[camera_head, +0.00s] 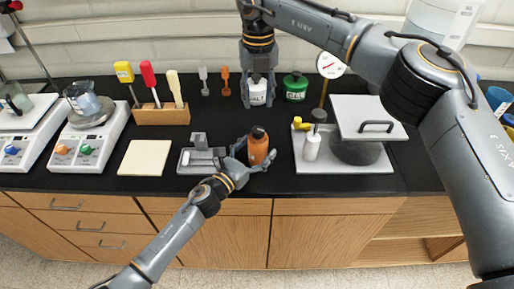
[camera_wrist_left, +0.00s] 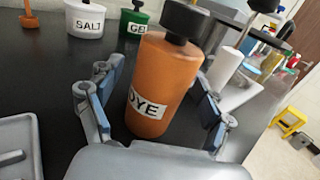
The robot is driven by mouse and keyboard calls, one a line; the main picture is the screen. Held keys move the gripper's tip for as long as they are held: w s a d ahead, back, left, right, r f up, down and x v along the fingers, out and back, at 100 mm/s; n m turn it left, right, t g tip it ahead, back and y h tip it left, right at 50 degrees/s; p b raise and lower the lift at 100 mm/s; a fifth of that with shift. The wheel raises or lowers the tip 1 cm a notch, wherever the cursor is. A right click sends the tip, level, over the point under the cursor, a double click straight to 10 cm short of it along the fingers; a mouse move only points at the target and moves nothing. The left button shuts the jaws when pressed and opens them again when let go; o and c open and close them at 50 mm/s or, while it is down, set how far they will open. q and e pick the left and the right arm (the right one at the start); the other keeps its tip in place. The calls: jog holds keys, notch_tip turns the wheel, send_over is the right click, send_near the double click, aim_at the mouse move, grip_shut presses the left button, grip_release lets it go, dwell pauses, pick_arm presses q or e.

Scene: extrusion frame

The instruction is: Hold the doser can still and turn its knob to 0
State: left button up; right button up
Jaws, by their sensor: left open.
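An orange can (camera_head: 258,149) labelled DYE stands upright on the black bench near its front edge. It has a dark knob (camera_head: 258,133) on top. In the left wrist view the can (camera_wrist_left: 160,85) fills the middle, with its black knob (camera_wrist_left: 187,20) above; no dial reading can be made out. My left gripper (camera_head: 254,157) is open, with one finger on each side of the can. My right gripper (camera_head: 258,90) hangs farther back, fingers apart, in line with the white SALT can (camera_head: 257,98) in the head view. The left wrist view shows no fingers on the SALT can (camera_wrist_left: 84,20).
A green can (camera_head: 296,86) stands right of the SALT can. A grey tray (camera_head: 190,167) lies left of the orange can. A white board (camera_head: 345,185) with a bottle (camera_head: 311,147) and a handled plate (camera_head: 362,110) stands to the right.

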aim_at(258, 129)
pick_arm(q)
jog(key=c, duration=1.3)
jog(key=shift+c, duration=0.3)
pick_arm(e)
jog(key=shift+o, duration=1.8)
notch_tip(258, 129, down, 10)
jog(key=m, duration=0.6)
jog(key=shift+f, duration=0.15)
